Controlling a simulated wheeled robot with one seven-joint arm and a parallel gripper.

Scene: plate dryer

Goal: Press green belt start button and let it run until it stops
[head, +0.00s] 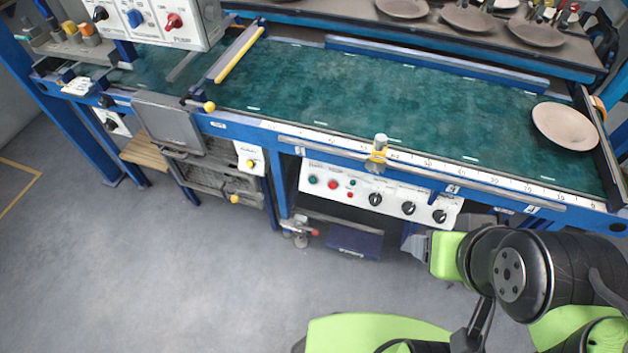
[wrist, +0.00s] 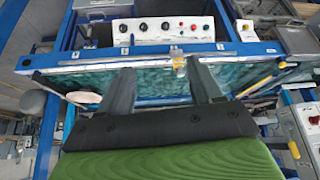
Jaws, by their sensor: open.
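The white control panel (head: 335,199) hangs below the front edge of the green belt (head: 370,100). A green button (head: 312,180) is at its left end, beside a red button (head: 333,185); smaller green and red dots sit to their right. In the wrist view the panel (wrist: 125,34) appears upside down, its coloured buttons at the right end. My gripper (head: 412,243) is below and in front of the panel's right part, apart from it. The wrist view shows its two fingers (wrist: 163,84) spread with nothing between them.
A beige plate (head: 565,126) sits at the belt's right end. Three black knobs (head: 408,208) fill the panel's right half. A yellow-banded sensor post (head: 379,150) stands on the front rail above the panel. Another control box (head: 150,18) is at upper left. The floor in front is clear.

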